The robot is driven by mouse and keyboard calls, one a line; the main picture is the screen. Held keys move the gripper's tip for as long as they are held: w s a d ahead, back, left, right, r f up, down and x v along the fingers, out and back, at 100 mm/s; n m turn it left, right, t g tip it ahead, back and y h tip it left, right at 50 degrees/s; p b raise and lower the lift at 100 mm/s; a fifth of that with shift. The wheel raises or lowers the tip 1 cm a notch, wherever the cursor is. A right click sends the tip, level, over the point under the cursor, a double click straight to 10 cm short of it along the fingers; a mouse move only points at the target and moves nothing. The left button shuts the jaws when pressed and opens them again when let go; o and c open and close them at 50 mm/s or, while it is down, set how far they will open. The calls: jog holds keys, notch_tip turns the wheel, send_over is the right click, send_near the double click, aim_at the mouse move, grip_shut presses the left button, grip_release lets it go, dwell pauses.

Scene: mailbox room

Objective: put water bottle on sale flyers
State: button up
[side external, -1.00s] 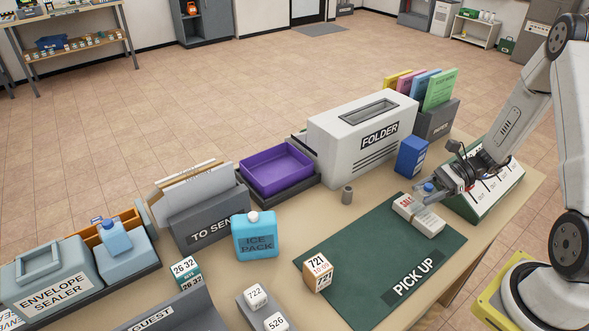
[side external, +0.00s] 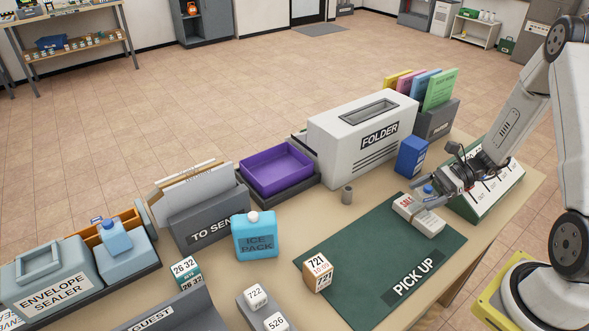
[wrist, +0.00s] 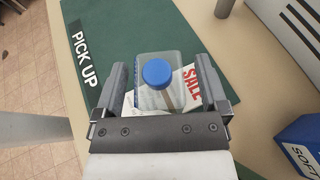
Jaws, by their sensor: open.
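A clear water bottle with a blue cap (wrist: 157,74) is upright between the two fingers of my gripper (wrist: 161,68) in the wrist view. Its blue cap also shows in the side view (side external: 428,189), with the body mostly hidden by the gripper. The bottle appears to stand on the sale flyers (wrist: 189,86), a white stack with red SALE lettering. The stack (side external: 418,216) lies on the green pick up mat. My gripper (side external: 431,197) is open, with a finger on either side of the bottle and small visible gaps between.
The green mat (side external: 350,250) is bare around the flyers. A blue box (side external: 411,157) and the folder box (side external: 360,140) stand behind. A small grey cylinder (side external: 347,195), an ice pack (side external: 255,237) and a numbered cube (side external: 318,274) are to the left.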

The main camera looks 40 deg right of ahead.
jog(key=shift+r, duration=0.15)
jog(key=v, duration=1.2)
dwell(0.3)
jog(key=w+a+r+n+g+h, duration=0.1)
jog(key=a+r+n+h, duration=0.1)
jog(key=a+n+h, duration=0.4)
jog(key=a+r+n+g+h, duration=0.1)
jog(key=a+n+h, duration=0.5)
jog(key=a+n, duration=1)
jog(key=shift+w+a+r+n, duration=0.3)
jog(key=shift+w+a+r, duration=0.15)
jog(key=shift+a, duration=0.65)
